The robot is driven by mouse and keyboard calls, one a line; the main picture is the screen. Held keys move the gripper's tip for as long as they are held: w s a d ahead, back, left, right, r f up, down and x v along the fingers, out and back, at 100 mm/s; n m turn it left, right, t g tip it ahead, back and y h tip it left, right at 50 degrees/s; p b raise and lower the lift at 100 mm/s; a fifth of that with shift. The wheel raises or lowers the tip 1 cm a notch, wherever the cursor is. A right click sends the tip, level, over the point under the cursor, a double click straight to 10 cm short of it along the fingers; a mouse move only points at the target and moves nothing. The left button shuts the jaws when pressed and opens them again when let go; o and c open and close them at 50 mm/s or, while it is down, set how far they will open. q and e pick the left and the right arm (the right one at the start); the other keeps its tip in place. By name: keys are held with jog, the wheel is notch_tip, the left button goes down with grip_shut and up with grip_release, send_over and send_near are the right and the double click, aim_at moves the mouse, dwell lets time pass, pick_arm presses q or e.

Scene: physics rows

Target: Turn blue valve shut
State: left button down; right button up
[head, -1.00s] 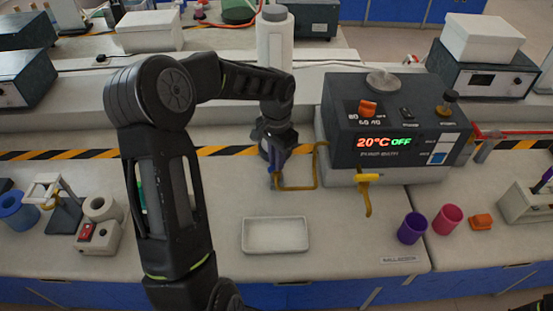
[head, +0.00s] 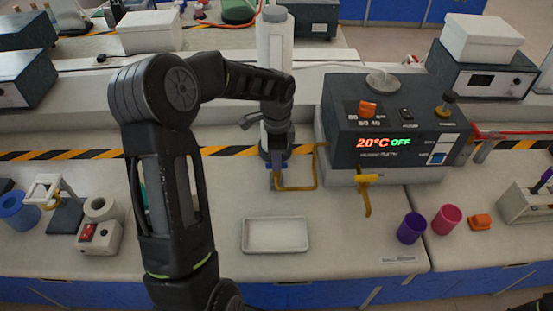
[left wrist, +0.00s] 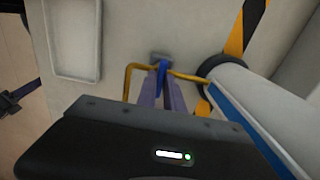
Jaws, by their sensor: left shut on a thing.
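The blue valve handle (left wrist: 162,70) shows in the left wrist view between the two purple-grey fingers of my left gripper (left wrist: 161,82). It sits on a yellow bent pipe (left wrist: 128,76) with a grey fitting at its end. In the head view my left gripper (head: 277,178) points down at the left end of the same yellow pipe (head: 300,188), beside the bath unit (head: 350,145). The gripper is shut on the blue handle and mostly hides it there. The handle's exact angle is hard to tell.
A yellow valve handle (head: 367,178) stands on the bath's front. A white tray (head: 262,248) lies in front of my gripper. A white bottle (head: 275,45) stands behind. Purple (head: 411,229) and pink (head: 447,219) cups stand at right. The bath display reads 20°C OFF.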

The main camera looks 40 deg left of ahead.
pick_arm(q)
jog(key=shift+w+r, duration=0.1)
dwell(0.3)
jog(key=c, duration=1.5)
grip_release()
jog(key=shift+o, duration=0.2)
notch_tip(320, 180, up, 8)
jog(key=shift+f+b, duration=0.15)
jog(key=shift+b, duration=0.45)
